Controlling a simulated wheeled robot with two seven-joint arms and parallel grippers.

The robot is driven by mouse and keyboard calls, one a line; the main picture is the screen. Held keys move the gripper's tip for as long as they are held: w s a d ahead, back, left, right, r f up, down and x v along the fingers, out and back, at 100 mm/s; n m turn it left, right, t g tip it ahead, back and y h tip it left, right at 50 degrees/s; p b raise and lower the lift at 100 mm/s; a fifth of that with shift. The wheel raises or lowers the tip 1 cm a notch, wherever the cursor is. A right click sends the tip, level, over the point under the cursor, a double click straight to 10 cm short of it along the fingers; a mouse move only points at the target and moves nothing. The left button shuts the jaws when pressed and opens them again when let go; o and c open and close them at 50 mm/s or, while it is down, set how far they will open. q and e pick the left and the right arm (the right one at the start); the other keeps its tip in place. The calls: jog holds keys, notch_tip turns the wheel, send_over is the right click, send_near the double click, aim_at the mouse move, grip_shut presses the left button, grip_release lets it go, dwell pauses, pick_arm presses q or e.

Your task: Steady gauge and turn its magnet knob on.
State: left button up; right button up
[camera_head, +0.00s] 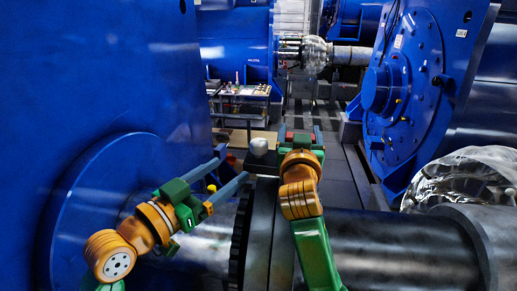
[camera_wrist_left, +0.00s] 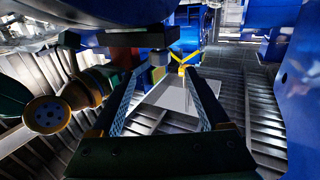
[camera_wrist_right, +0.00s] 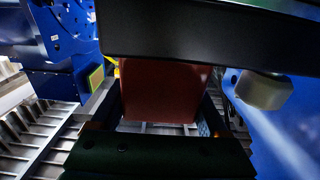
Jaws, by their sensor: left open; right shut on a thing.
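My right gripper (camera_head: 301,138) is shut on a red block, which I take to be part of the gauge. The block (camera_wrist_right: 160,92) sits between its fingers in the right wrist view, below a black bar (camera_wrist_right: 210,38). A pale round part (camera_head: 259,146), perhaps the knob, shows just left of the right gripper; it looks like a cream cylinder (camera_wrist_right: 263,90) in the right wrist view. My left gripper (camera_head: 235,164) is open and empty, lower left of the pale part. The left wrist view shows a black bar (camera_wrist_left: 137,37) beyond its fingers. The knob's setting cannot be read.
A large dark shaft (camera_head: 390,245) with a toothed flange (camera_head: 243,240) lies beneath my arms. A big blue housing (camera_head: 90,70) stands close on the left, another (camera_head: 410,80) on the right. A cart (camera_head: 243,92) with small items stands behind; a walkway (camera_head: 335,165) runs between.

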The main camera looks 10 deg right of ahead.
aim_at(254, 153)
pick_arm(q)
jog(key=x, duration=1.1)
jog(key=shift+w+d+f, duration=0.15)
jog(key=shift+d, duration=0.1)
